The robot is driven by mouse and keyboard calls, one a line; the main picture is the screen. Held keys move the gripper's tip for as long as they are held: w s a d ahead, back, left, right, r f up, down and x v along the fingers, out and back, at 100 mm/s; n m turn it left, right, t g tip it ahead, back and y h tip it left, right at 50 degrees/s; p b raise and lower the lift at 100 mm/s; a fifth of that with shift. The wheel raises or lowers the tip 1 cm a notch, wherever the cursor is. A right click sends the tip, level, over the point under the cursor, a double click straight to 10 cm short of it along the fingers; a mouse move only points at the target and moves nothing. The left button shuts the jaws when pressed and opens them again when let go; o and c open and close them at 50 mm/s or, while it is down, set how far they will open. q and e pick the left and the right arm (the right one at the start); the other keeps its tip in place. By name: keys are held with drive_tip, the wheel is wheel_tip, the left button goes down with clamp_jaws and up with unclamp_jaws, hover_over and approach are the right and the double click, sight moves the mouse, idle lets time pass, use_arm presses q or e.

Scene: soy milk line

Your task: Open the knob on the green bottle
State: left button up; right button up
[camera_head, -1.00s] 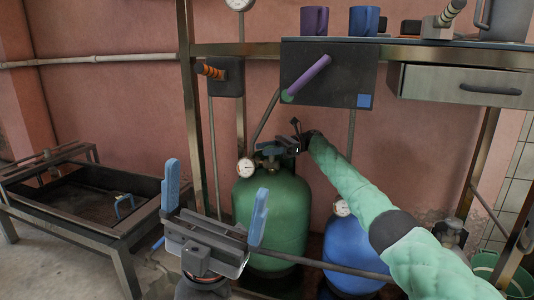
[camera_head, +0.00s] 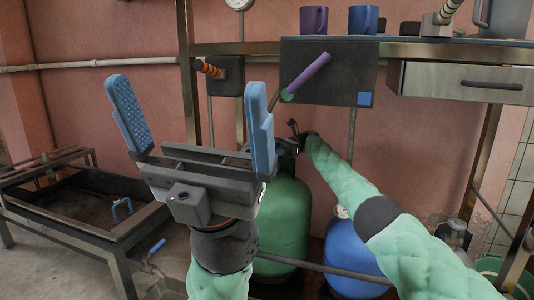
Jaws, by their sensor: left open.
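The green bottle (camera_head: 285,222) stands upright on the floor below the bench, partly covered by my left gripper. Its valve top is mostly hidden behind the left gripper's finger and the right gripper. My left gripper (camera_head: 192,118) is wide open and empty, its blue fingers pointing up, in front and to the left of the bottle's top. My right arm reaches in from the right, and its gripper (camera_head: 294,142) is at the top of the bottle. That gripper is small and dark, and I cannot tell whether its jaws are open or shut, or whether it touches the knob.
A blue bottle (camera_head: 350,250) stands right of the green one, partly behind my right arm. A dark panel with a purple lever (camera_head: 308,76) hangs above. The bench shelf holds a purple mug (camera_head: 313,20) and a blue mug (camera_head: 363,20). A metal trough (camera_head: 80,195) stands at left.

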idle(0.3)
drive_tip(key=o, duration=0.9)
drive_tip(key=shift+o, duration=0.2)
drive_tip(key=shift+r, duration=0.1)
